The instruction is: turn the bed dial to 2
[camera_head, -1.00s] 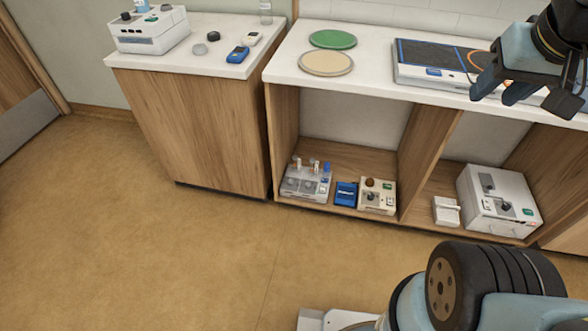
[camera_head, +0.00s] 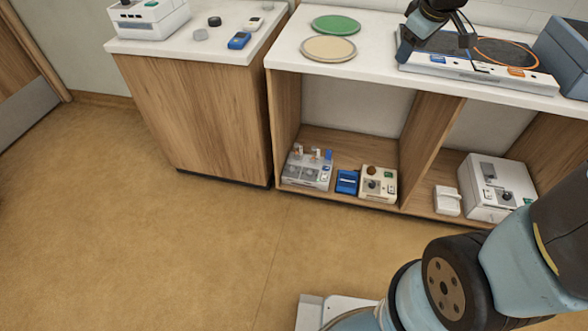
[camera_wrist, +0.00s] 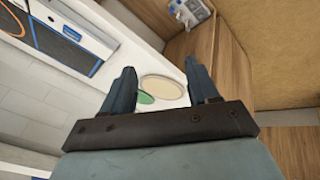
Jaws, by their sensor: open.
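No part is clearly labelled as the bed dial, and I cannot tell which knob it is. In the head view, a beige box (camera_head: 377,184) with a dark round dial stands in the middle lower shelf. A white box (camera_head: 496,188) with a dark knob stands in the right lower shelf. A grey-white unit (camera_head: 308,169) with round knobs stands left of the beige box. Any numbers are too small to read. My gripper (camera_head: 437,48) is above the countertop, over the black-topped panel, away from these boxes. In the wrist view, its fingers (camera_wrist: 160,72) are apart with nothing between them.
A green disc (camera_head: 336,24) and a beige disc (camera_head: 328,48) lie on the counter left of the black-topped panel (camera_head: 478,70). A blue-grey box (camera_head: 563,57) stands at its right. A blue item (camera_head: 347,182) sits beside the beige box. The floor (camera_head: 190,250) is clear.

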